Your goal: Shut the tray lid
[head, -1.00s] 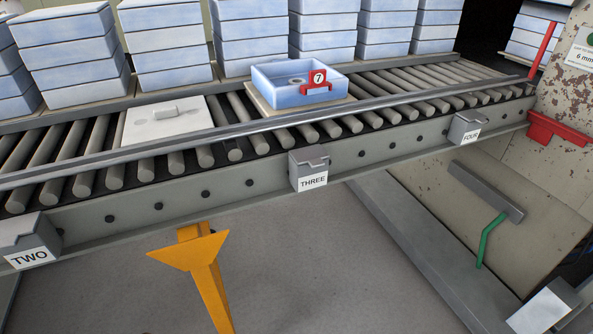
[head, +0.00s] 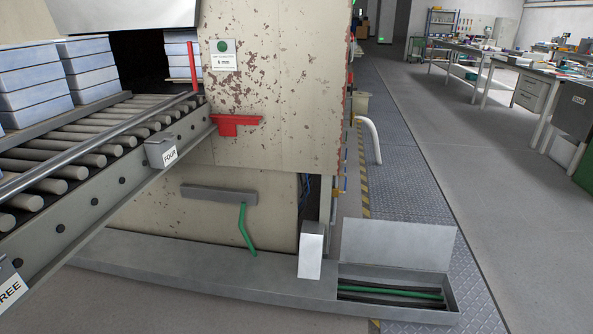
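A long, low grey metal tray (head: 452,297) sits near the floor at the lower right, by the furnace's corner. Green and dark rods (head: 390,293) lie inside it. Its flat grey lid (head: 398,243) stands raised along the tray's far side, so the tray is open. Neither of my grippers shows in the head view.
The rusty furnace wall (head: 270,85) and its grey base ledge (head: 190,270) are left of the tray. A roller conveyor (head: 100,142) with blue-white boxes is further left. A white angled box (head: 311,252) stands just left of the tray. A clear floor aisle (head: 450,165) runs to the right.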

